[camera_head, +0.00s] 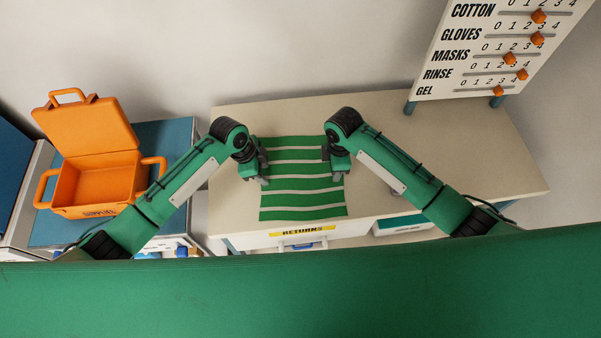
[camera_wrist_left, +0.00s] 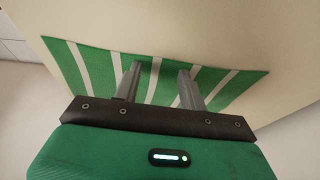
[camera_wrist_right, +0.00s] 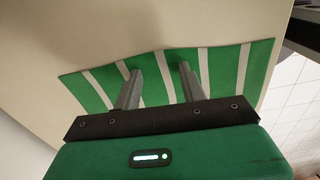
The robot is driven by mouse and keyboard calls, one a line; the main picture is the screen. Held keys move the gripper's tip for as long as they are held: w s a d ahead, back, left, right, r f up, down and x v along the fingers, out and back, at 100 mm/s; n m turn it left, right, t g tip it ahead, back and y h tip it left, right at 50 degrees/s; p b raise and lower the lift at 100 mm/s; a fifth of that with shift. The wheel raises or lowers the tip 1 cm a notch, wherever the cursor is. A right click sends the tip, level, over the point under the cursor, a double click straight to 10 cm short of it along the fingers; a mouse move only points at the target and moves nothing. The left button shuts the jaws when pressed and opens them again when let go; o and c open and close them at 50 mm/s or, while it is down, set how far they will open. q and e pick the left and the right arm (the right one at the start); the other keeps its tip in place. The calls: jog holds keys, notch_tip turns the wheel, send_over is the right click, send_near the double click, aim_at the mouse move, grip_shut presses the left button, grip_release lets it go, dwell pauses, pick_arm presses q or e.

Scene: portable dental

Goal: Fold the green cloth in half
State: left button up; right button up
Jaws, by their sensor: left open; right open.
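The green cloth (camera_head: 302,184) with white stripes lies flat and spread out on the table. It also shows in the left wrist view (camera_wrist_left: 98,68) and in the right wrist view (camera_wrist_right: 222,70). My left gripper (camera_head: 263,176) is open at the cloth's left edge, its fingers over the cloth in the left wrist view (camera_wrist_left: 158,80). My right gripper (camera_head: 330,168) is open at the cloth's right edge, its fingers over the cloth in the right wrist view (camera_wrist_right: 160,82). No cloth shows pinched between the fingers. I cannot tell whether the fingertips touch it.
The beige table (camera_head: 470,150) has free room right of the cloth and behind it. An open orange case (camera_head: 98,180) stands at the left on a blue surface. A slider board (camera_head: 490,50) stands at the back right. A "RETURNS" label (camera_head: 302,231) is on the table's front.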

jog(key=shift+f, duration=0.1)
pick_arm(q)
grip_shut()
pick_arm(e)
grip_shut()
jog(key=shift+s, duration=0.1)
pick_arm(q)
jog(key=shift+r, duration=0.15)
pick_arm(e)
jog(key=shift+r, duration=0.2)
